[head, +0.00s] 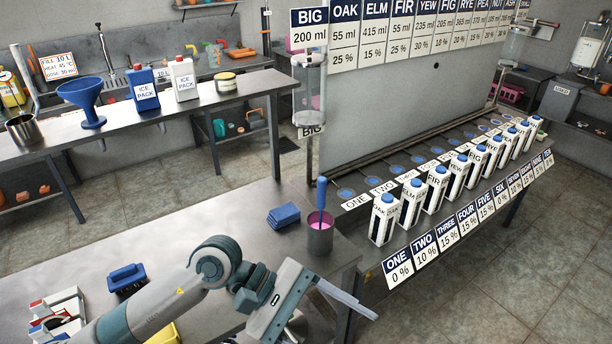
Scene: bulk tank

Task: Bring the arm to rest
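My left arm comes in from the bottom left and reaches over the near steel bench (215,300). Its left gripper (350,300) points to the lower right, with its fingers out past the bench's right edge. Nothing shows held at the fingertips. The fingers are seen nearly edge-on, so the gap between them is unclear. A steel cup (320,236) with pink liquid and a blue-handled tool (321,195) stands behind the gripper, apart from it. My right gripper is not in view.
A folded blue cloth (284,215), a blue brush (127,279) and a rack (55,318) lie on the near bench. A row of labelled white cartons (384,220) stands to the right of the gripper. A yellow object (165,335) is partly hidden by my arm.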

